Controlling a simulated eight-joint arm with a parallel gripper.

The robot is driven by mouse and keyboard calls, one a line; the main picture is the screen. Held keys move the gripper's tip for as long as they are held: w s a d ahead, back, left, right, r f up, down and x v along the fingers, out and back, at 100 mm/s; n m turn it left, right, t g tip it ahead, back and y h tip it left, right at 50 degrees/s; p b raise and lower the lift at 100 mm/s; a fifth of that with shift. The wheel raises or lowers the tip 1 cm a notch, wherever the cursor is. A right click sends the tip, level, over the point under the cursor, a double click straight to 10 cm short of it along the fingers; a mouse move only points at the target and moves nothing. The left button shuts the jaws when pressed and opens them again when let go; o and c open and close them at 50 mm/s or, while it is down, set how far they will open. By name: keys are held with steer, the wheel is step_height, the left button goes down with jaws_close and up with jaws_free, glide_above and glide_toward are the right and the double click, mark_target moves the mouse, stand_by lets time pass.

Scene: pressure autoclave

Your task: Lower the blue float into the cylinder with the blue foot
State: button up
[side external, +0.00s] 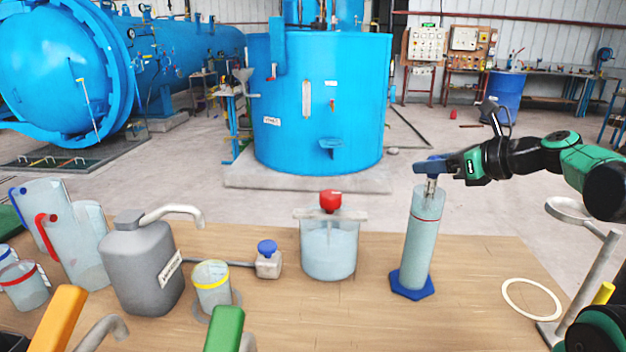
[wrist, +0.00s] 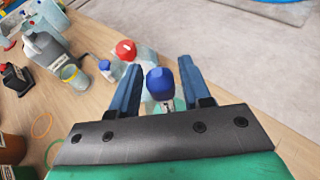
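The cylinder with the blue foot (side external: 413,283) stands upright on the table right of centre. It is tall and clear, with pale contents and a thin red ring near its top. My gripper (side external: 430,168) is just above its mouth, reaching in from the right. The blue float (wrist: 160,84) shows its rounded blue top between my two blue fingers (wrist: 158,80) in the wrist view. The fingers appear closed around it. In the side view its blue top is hidden by the fingers. Its silvery lower part (side external: 431,186) hangs upright below them, at the cylinder's mouth.
A clear jar with a red knob (side external: 329,250) stands left of the cylinder. A small blue-capped bottle (side external: 268,263), a yellow-rimmed beaker (side external: 212,287) and a grey jug (side external: 142,265) are farther left. A pale ring (side external: 532,299) and a metal stand (side external: 590,275) are at the right.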

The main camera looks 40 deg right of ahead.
steer(key=shift+o, duration=0.8)
steer(key=v, duration=0.5)
steer(key=shift+s+r, duration=0.1)
steer(key=shift+s, duration=0.2)
stand_by(0.8)
